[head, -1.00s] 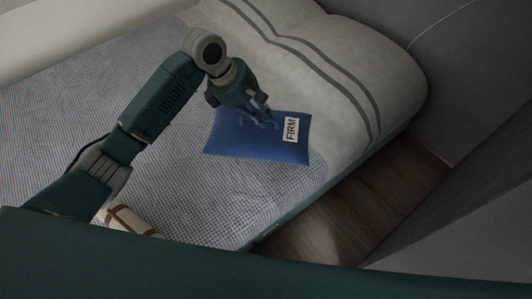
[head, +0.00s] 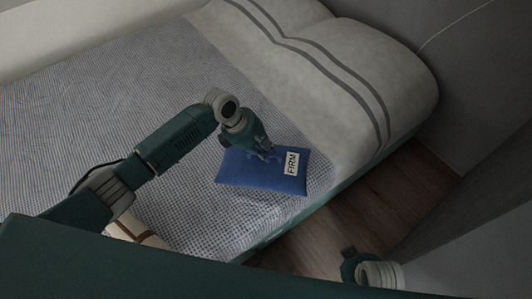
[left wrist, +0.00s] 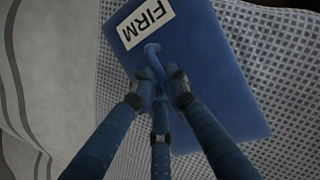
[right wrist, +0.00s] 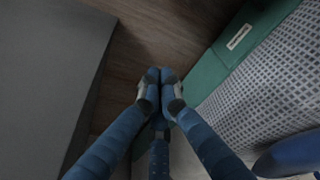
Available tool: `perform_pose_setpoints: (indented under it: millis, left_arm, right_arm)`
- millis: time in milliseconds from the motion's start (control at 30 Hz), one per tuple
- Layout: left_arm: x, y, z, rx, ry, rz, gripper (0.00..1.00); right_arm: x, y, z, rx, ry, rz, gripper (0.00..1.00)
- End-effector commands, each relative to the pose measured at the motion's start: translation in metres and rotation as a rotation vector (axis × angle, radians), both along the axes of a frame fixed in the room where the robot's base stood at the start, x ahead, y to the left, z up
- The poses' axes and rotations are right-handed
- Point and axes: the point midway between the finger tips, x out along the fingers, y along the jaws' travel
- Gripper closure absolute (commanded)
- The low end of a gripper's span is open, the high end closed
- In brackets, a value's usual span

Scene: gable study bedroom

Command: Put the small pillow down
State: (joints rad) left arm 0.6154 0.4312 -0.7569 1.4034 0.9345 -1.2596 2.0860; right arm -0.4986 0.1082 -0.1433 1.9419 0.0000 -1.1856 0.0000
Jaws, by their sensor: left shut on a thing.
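The small pillow (head: 245,176) is blue with a white "FIRM" label. It is over the near edge of the bed's grey checked cover, roughly level. I cannot tell whether it touches the cover. My left gripper (head: 264,150) is above its upper side, with its fingers shut on a blue loop or fold of the pillow. The left wrist view shows the pillow (left wrist: 230,75) beneath the fingertips (left wrist: 158,85). My right gripper (right wrist: 162,82) has its fingers together with nothing seen between them, over the floor beside the bed.
The bed (head: 110,95) has a pale striped end (head: 370,75) at the upper right. A brown-and-cream thing (head: 137,232) lies near its lower left, partly behind my arm. Wooden floor (head: 375,195) separates the green bed side from a grey panel (head: 465,225). Much of the cover is clear.

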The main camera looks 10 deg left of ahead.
Motion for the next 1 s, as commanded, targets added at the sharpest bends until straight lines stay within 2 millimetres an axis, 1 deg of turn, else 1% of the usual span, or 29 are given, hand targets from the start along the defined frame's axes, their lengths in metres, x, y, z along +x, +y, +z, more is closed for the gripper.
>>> perform_pose_setpoints:
  millis: [233, 367, 400, 467, 500, 867, 900, 933, 1000]
  left_arm:
    - [0.001, -0.001, 0.001, -0.002, -0.002, -0.001, 1.0]
    - [0.001, -0.001, -0.001, -0.002, -0.002, 0.0, 1.0]
    - [0.0, 0.0, -0.002, -0.001, 0.0, 0.0, 0.81]
    - [0.0, 0.0, -0.002, -0.001, -0.001, 0.0, 0.69]
    - [0.0, 0.0, -0.002, -0.001, 0.0, 0.0, 0.66]
    - [0.0, 0.0, 0.0, 0.0, -0.002, -0.001, 0.66]
    - [0.0, 0.002, 0.006, 0.0, -0.002, 0.0, 0.66]
    - [-0.001, 0.003, 0.009, 0.0, -0.002, 0.0, 0.66]
    - [-0.003, 0.007, 0.02, 0.0, -0.003, -0.001, 0.66]
  right_arm:
    - [0.0, 0.0, 0.001, 0.0, 0.001, 0.0, 1.0]
    - [-0.001, 0.0, -0.003, -0.001, 0.004, 0.0, 1.0]
    - [-0.002, 0.0, -0.004, -0.001, 0.006, 0.0, 1.0]
    - [-0.002, 0.0, -0.005, -0.001, 0.006, 0.001, 1.0]
    - [-0.002, 0.0, -0.004, -0.001, 0.005, 0.001, 1.0]
    - [-0.002, 0.0, -0.006, -0.002, 0.008, 0.001, 1.0]
    - [-0.001, 0.0, 0.001, 0.001, 0.001, 0.0, 1.0]
    - [-0.001, 0.0, -0.003, 0.001, 0.001, 0.0, 1.0]
    - [-0.006, -0.001, -0.016, -0.001, 0.015, 0.001, 1.0]
